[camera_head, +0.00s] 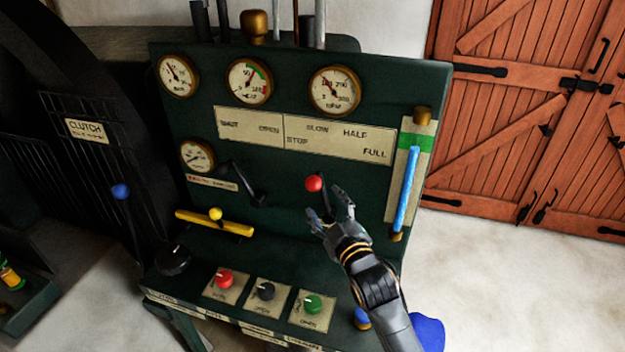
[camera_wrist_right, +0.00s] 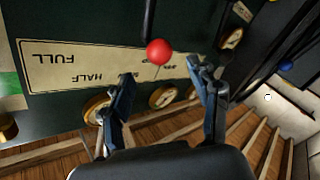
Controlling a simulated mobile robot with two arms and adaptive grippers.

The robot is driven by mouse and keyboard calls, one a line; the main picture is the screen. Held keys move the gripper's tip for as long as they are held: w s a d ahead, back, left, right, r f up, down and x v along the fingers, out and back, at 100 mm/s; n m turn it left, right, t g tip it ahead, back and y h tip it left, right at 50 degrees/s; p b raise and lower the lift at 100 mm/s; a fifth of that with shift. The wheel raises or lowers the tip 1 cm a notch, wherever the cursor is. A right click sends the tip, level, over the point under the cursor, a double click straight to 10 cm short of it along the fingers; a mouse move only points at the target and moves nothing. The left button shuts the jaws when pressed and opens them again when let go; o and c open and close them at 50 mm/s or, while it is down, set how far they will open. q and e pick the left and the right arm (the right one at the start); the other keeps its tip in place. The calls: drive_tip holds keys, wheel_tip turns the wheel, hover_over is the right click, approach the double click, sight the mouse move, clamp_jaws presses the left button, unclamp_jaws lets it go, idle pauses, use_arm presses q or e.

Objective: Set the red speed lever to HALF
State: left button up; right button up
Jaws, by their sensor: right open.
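The red speed lever's round knob (camera_head: 314,184) stands out from the dark green panel (camera_head: 290,165), below the label plate (camera_head: 338,138) marked STOP, SLOW, HALF and FULL. In the head view the knob sits below the gap between STOP and HALF. My right gripper (camera_head: 330,205) is open, just below and right of the knob. In the right wrist view the red knob (camera_wrist_right: 159,52) lies ahead of the open fingers (camera_wrist_right: 168,85), between their lines and apart from both. The lever's pivot is hidden in the head view. My left gripper is not in view.
A black lever (camera_head: 243,184) is left of the red knob. A yellow bar (camera_head: 214,222) and a blue-filled sight tube (camera_head: 408,190) flank the area. Red (camera_head: 225,279), black and green (camera_head: 313,304) knobs sit on the lower ledge. A blue-knobbed clutch lever (camera_head: 121,192) stands left.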

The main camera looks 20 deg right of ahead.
sight(316, 189)
drive_tip(key=w, duration=0.3)
drive_tip(key=w+p, duration=0.1)
drive_tip(key=w, duration=0.5)
drive_tip(key=shift+a+p, duration=0.25)
drive_tip(key=shift+p, duration=0.15)
drive_tip(key=shift+f, duration=0.1)
clamp_jaws()
